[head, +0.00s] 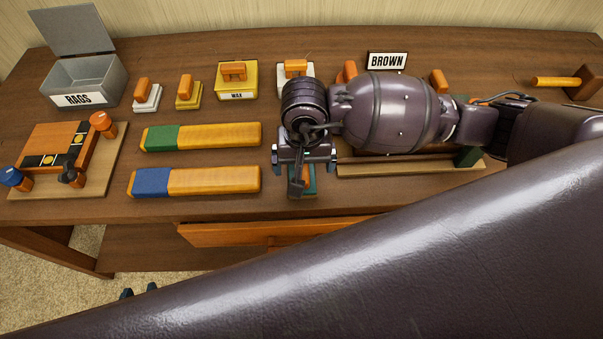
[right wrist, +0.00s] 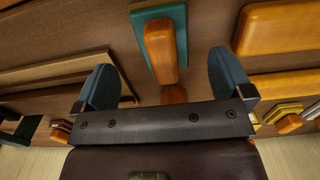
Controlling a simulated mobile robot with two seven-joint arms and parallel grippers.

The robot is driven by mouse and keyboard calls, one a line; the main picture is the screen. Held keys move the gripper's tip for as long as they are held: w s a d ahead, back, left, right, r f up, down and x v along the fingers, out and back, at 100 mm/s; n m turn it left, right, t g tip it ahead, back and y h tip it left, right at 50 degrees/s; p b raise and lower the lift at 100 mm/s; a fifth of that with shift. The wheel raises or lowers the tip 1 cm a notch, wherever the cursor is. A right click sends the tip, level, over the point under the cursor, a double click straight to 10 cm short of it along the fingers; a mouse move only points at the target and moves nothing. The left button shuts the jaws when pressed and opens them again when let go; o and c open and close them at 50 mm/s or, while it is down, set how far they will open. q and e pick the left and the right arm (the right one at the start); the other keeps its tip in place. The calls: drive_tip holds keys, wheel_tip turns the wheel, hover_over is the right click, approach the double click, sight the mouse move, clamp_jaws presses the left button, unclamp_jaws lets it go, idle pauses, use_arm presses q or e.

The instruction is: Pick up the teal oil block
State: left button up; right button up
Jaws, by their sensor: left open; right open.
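The teal oil block, a teal base with an orange handle, lies near the front of the bench (head: 309,187) in the head view, partly hidden by my right gripper (head: 304,158). In the right wrist view the block (right wrist: 160,50) shows at top centre, its handle pointing down between the two blue fingers of my right gripper (right wrist: 163,68). The fingers are open, one on each side of the handle line, with a gap on both sides.
Green-ended (head: 205,136) and blue-ended (head: 200,181) wooden bars lie left of the block. A wooden rail (head: 405,170) is at right. Behind stand the wax box (head: 237,80), the rags box (head: 82,82) and several orange-handled blocks. An orange drawer front (head: 240,235) is below.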

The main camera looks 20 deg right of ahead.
sight(302, 176)
drive_tip(key=shift+w+f, duration=0.15)
drive_tip(key=shift+f, duration=1.3)
drive_tip(key=shift+w+f, duration=0.1)
drive_tip(key=shift+f, duration=1.35)
drive_tip(key=c, duration=1)
wheel_tip(302, 176, up, 20)
drive_tip(key=shift+r+p, duration=0.1)
drive_tip(key=shift+p, duration=0.5)
drive_tip(key=shift+c, duration=0.2)
